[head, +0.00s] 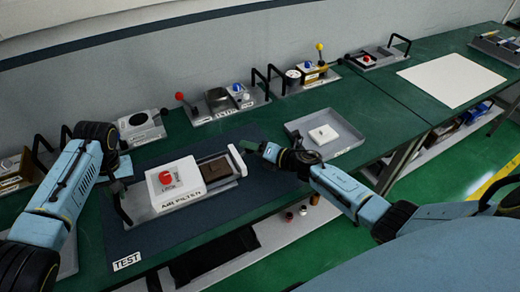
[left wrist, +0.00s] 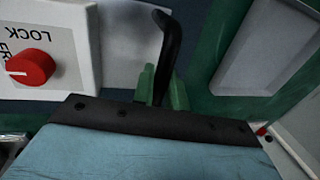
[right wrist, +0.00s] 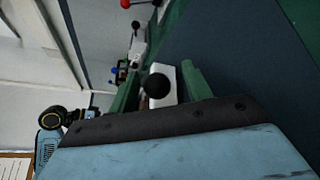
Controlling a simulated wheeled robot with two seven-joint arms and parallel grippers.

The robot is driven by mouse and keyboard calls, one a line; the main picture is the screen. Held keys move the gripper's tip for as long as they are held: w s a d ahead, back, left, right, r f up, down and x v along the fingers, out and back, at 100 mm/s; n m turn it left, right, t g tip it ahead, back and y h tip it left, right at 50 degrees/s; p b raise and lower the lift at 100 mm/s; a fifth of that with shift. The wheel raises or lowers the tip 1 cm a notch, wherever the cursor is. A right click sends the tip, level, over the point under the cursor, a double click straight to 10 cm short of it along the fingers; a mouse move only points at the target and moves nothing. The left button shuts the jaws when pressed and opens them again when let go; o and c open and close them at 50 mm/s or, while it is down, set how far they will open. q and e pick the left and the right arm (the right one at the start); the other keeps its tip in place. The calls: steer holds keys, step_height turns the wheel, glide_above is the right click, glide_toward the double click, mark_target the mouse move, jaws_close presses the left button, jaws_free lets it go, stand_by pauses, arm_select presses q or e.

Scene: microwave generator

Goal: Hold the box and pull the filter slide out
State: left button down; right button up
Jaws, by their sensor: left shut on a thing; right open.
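The air filter box (head: 177,184) is white with a red lock knob (head: 165,177) and sits on a grey base on the dark mat. My left gripper (left wrist: 160,88) is shut on the black handle (left wrist: 166,45) at the box's left end. The filter slide with a dark brown filter (head: 213,168) shows at the box's right, ending in an upright white plate (head: 237,160). My right gripper (head: 256,149) is open beside that plate. In the right wrist view, a black ball knob (right wrist: 157,86) in front of a white plate shows between the open green fingers. I cannot tell whether they touch it.
A grey tray (head: 345,140) with a white block stands right of my right gripper. Several devices with levers and handles (head: 218,100) line the back of the green table. A white sheet (head: 452,79) lies at the far right. The mat's front (head: 175,238) is clear, with a "TEST" label.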

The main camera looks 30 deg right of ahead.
arm_select(q)
steer(key=shift+s+a+f, duration=0.15)
steer(key=shift+f, duration=0.1)
arm_select(e)
steer(key=v, duration=1.2)
arm_select(q)
steer(key=c, duration=1.3)
jaws_free()
arm_select(e)
steer(key=shift+w, duration=0.15)
arm_select(q)
steer(key=shift+r, duration=0.15)
steer(key=shift+w+r, duration=0.2)
steer(key=shift+r, duration=0.05)
steer(key=r, duration=0.3)
steer(key=d+r, duration=0.1)
steer(key=r, duration=0.3)
steer(key=d+r, duration=0.1)
steer(key=r, duration=0.3)
steer(key=shift+s+d+r, duration=0.1)
steer(key=shift+d+r, duration=0.05)
steer(key=shift+d, duration=0.1)
